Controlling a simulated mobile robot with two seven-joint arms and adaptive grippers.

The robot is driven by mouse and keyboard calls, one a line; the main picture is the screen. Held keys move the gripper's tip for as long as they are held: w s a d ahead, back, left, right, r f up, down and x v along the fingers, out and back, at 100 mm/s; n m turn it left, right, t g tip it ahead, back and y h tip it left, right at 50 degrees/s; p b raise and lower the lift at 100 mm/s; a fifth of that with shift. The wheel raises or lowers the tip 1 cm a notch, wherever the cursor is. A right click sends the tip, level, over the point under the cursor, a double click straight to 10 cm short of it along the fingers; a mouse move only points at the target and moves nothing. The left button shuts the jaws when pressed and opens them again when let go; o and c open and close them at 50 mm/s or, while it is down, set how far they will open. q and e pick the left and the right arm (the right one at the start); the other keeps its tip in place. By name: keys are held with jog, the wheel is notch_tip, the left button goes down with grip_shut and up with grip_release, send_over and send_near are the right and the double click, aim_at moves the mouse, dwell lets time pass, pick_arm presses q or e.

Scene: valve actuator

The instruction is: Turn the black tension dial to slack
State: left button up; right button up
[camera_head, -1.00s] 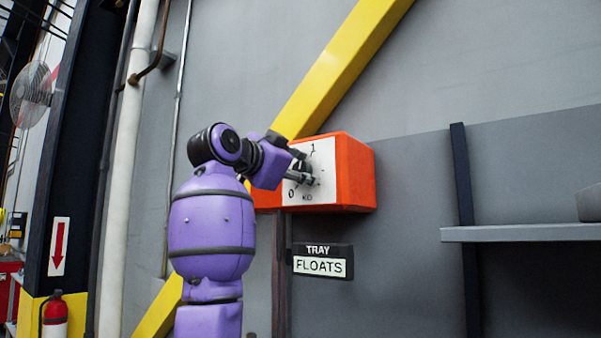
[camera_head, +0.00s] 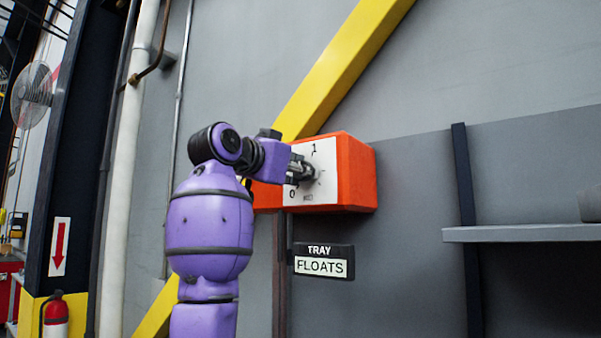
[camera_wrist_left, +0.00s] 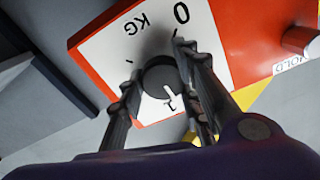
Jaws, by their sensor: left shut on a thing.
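The black dial (camera_wrist_left: 158,78) is a round knob on a white plate (camera_wrist_left: 92,48) marked 0, 1 and KG, on an orange box (camera_head: 357,175). In the left wrist view its white pointer line (camera_wrist_left: 170,93) points toward the 1. My left gripper (camera_wrist_left: 158,65) is shut on the dial, one finger on each side. In the head view the left gripper (camera_head: 303,170) reaches the plate from the left and hides most of the dial. No word "slack" is readable. My right gripper is not in view.
A yellow diagonal beam (camera_head: 338,72) runs behind the box. A tray floats sign (camera_head: 323,260) hangs below it, and a grey shelf (camera_head: 520,233) is at right. In the wrist view a red and white part (camera_wrist_left: 298,40) sits beside a HOLD label (camera_wrist_left: 292,66).

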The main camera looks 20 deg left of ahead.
pick_arm(q)
jog(key=n, duration=0.3)
jog(key=shift+w+d+f+n, duration=0.1)
jog(key=shift+d+f+n, duration=0.1)
jog(key=shift+n, duration=0.1)
jog(key=n, duration=0.3)
jog(key=shift+r+n, duration=0.1)
jog(key=shift+n, duration=0.2)
jog(key=n, duration=0.6)
jog(key=r+n, duration=0.1)
jog(key=n, duration=0.4)
jog(key=a+n, duration=0.1)
jog(key=n, duration=0.5)
jog(key=shift+s+r+n, duration=0.2)
jog(key=shift+r+n, duration=0.05)
jog(key=shift+n, duration=0.05)
jog(key=o, duration=1)
jog(key=shift+c, duration=0.2)
jog(key=shift+o, duration=0.6)
jog(key=shift+w+f, duration=0.1)
jog(key=shift+w, duration=0.05)
